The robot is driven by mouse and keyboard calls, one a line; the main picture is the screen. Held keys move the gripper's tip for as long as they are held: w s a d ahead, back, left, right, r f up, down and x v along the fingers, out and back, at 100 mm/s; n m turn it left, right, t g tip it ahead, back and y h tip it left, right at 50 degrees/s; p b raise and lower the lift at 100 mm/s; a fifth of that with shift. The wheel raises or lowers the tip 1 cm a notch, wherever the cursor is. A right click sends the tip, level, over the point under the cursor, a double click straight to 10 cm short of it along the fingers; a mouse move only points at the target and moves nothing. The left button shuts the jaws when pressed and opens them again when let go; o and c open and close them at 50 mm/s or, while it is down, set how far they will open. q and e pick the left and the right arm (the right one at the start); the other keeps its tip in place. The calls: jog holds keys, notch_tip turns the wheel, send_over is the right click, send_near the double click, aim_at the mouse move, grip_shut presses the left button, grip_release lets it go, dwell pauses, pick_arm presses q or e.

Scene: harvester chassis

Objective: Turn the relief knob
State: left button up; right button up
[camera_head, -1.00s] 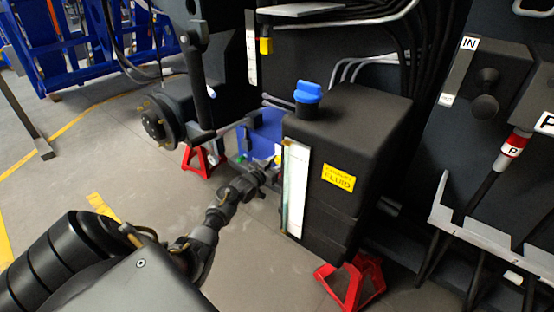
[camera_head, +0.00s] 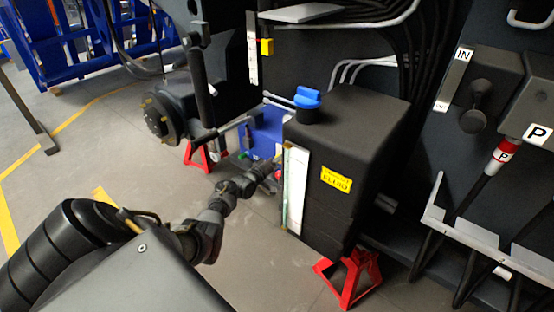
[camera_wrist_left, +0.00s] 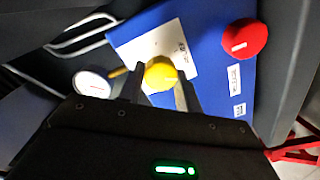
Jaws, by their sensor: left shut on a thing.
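My left gripper (camera_wrist_left: 159,88) is shut on a yellow round knob (camera_wrist_left: 160,74), with one finger on each side of it in the left wrist view. The knob sits on a blue panel (camera_wrist_left: 205,60) against a white label plate. A red round knob (camera_wrist_left: 244,37) is on the same panel to the right, clear of the fingers. The small labels are too blurred to read, so I cannot tell which knob is marked relief. In the head view my left gripper (camera_head: 268,172) reaches the blue panel (camera_head: 262,130), partly hidden behind the black tank. My right gripper is out of view.
The black fluid tank (camera_head: 355,125) with a blue cap (camera_head: 307,98) stands close right of my left gripper. A round white gauge (camera_wrist_left: 91,83) is left of the yellow knob. Red stands (camera_head: 350,275) are low down. Open floor lies at left.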

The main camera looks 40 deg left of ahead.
pick_arm(q)
jog(key=shift+f+n+p, duration=0.1)
jog(key=shift+n+p, duration=0.35)
jog(key=shift+n, duration=3.25)
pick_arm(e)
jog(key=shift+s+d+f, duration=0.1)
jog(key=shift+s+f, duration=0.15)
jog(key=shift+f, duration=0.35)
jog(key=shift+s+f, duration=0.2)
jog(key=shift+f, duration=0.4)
pick_arm(q)
jog(key=shift+n, duration=0.3)
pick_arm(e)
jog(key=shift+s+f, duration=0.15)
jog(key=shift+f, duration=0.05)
pick_arm(q)
jog(key=o, duration=1)
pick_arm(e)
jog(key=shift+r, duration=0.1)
pick_arm(q)
jog(key=shift+s+h, duration=0.15)
jog(key=shift+h, duration=0.25)
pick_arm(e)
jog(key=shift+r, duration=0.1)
